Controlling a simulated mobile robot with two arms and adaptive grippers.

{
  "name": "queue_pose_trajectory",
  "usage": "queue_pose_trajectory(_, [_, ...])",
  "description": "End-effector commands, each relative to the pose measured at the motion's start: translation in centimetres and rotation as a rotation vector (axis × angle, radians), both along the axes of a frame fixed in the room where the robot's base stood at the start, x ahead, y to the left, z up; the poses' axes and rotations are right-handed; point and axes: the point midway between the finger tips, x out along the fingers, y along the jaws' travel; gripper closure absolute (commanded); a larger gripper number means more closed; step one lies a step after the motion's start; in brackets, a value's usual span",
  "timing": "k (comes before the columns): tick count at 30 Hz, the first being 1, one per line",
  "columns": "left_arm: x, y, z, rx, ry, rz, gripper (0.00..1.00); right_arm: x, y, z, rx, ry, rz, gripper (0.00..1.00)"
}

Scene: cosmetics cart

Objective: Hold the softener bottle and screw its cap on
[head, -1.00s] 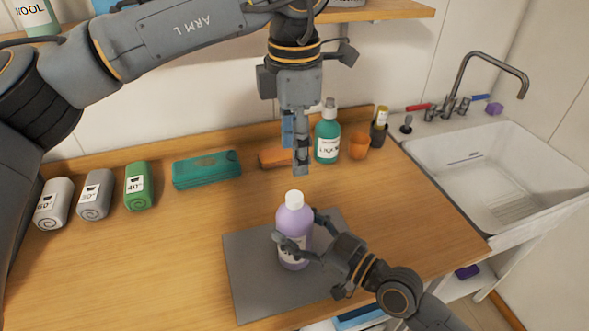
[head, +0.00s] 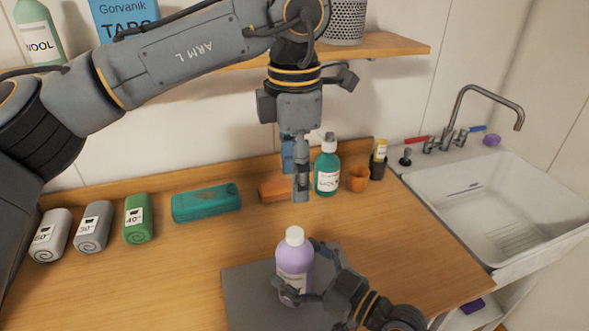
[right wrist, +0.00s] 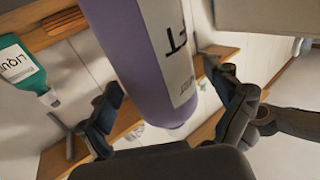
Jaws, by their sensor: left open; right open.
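The softener bottle (head: 294,268) is lilac with a white label and stands upright on a grey mat (head: 245,290). A white cap (head: 295,236) sits on its top; I cannot tell how tightly. My right gripper (head: 304,273) is open, with its fingers on either side of the bottle.
A green liquid bottle (head: 327,172), an orange cup (head: 358,180) and an orange item (head: 274,191) stand behind. A teal case (head: 206,203) and rolled towels (head: 138,218) line the back left. The sink (head: 480,205) is at right. A shelf (head: 385,47) hangs above.

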Motion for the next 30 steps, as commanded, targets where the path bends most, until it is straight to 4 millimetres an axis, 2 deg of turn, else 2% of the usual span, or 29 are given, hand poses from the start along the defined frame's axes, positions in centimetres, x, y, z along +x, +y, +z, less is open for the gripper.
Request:
queue_pose_trajectory(5, [0.0, 0.0, 0.0, 0.000, 0.000, 0.000, 0.45, -0.8, -1.1, -0.1, -0.004, 0.001, 0.000, 0.09])
queue_pose_trajectory(21, [0.0, 0.0, 0.0, 0.000, 0.000, 0.000, 0.45, -6.0, -7.7, -0.2, -0.006, 0.002, 0.000, 0.09])
queue_pose_trajectory(30, [0.0, 0.0, 0.0, 0.000, 0.000, 0.000, 0.45, -7.4, -9.3, -0.1, -0.001, 0.002, 0.000, 0.09])
